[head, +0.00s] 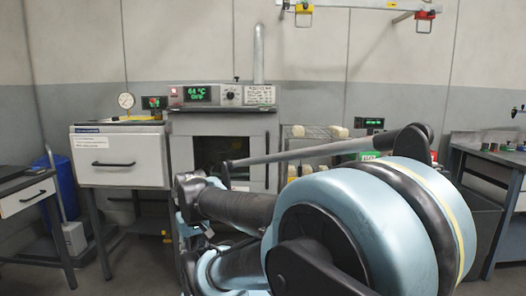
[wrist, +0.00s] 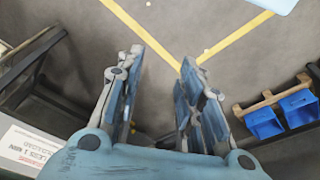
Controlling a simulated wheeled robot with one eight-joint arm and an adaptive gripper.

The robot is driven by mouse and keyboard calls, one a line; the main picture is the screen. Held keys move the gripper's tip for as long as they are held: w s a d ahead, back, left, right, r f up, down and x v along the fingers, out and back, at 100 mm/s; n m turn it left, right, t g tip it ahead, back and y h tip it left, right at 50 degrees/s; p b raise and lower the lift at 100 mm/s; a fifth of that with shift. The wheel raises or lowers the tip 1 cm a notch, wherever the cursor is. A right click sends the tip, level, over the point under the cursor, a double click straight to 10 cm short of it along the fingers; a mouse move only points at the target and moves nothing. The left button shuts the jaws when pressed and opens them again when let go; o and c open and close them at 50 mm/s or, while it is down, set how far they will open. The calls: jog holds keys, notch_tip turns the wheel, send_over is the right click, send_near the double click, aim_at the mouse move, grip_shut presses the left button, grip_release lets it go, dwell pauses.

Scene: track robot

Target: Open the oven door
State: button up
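The oven (head: 222,124) stands at the back centre in the head view, with a control panel (head: 222,95) showing a green "64 °C" readout. Its door (head: 182,152) has a dark window and looks shut; my arm hides its lower part. My gripper (wrist: 161,58) is open and empty in the wrist view, with its two fingers apart over the floor. In the head view my arm largely hides the gripper, low in front of the oven. A black bar (wrist: 30,62) shows left of the fingers in the wrist view; I cannot tell whether it is the oven handle.
A white drawer cabinet (head: 118,150) stands left of the oven, with a blue bin (head: 62,180) beside it. A dark workbench (head: 490,165) is at the right. Blue trays (wrist: 280,115) show right of the fingers. The floor ahead has yellow lines (wrist: 235,36).

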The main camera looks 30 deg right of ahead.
jog(key=shift+w, duration=0.1)
jog(key=w+d+r+m, duration=0.1)
jog(key=w+d+r, duration=0.1)
jog(key=w+r, duration=0.3)
jog(key=w+d+r+m, duration=0.1)
jog(key=w+d+r, duration=0.15)
jog(key=r, duration=0.35)
notch_tip(320, 180, up, 25)
jog(key=m+t+h, duration=0.1)
jog(key=m+h, duration=0.2)
jog(key=m, duration=0.4)
send_over(267, 145)
jog(key=s+a, duration=0.3)
jog(key=s, duration=0.1)
jog(key=x, duration=1.6)
jog(key=shift+w+a+f, duration=0.15)
jog(key=shift+a+f, duration=0.05)
grip_shut()
